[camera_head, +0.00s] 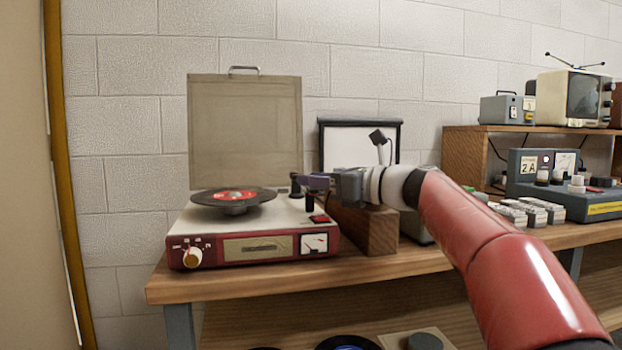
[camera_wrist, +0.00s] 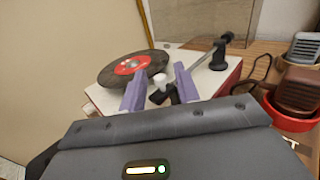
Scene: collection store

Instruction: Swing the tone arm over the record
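The record (camera_head: 235,196), dark with a red label, lies on the record player (camera_head: 253,248); it also shows in the wrist view (camera_wrist: 133,67). The tone arm's dark post (camera_wrist: 218,57) stands at the deck's right side, beside the record. My gripper (camera_head: 318,182) reaches in from the right, over the right part of the deck. In the wrist view its two purple fingers (camera_wrist: 159,88) are apart, with a small white cylinder and a black piece showing between them. I cannot tell whether either finger touches them. My gripper partly hides the tone arm in the head view.
The player's raised lid (camera_head: 245,130) stands behind the deck. A wooden block (camera_head: 368,230) and a dark-framed panel (camera_head: 350,145) are right of the player. Grey equipment (camera_head: 560,190) is farther right on the bench (camera_head: 240,286). A red bowl (camera_wrist: 292,120) is right of the player.

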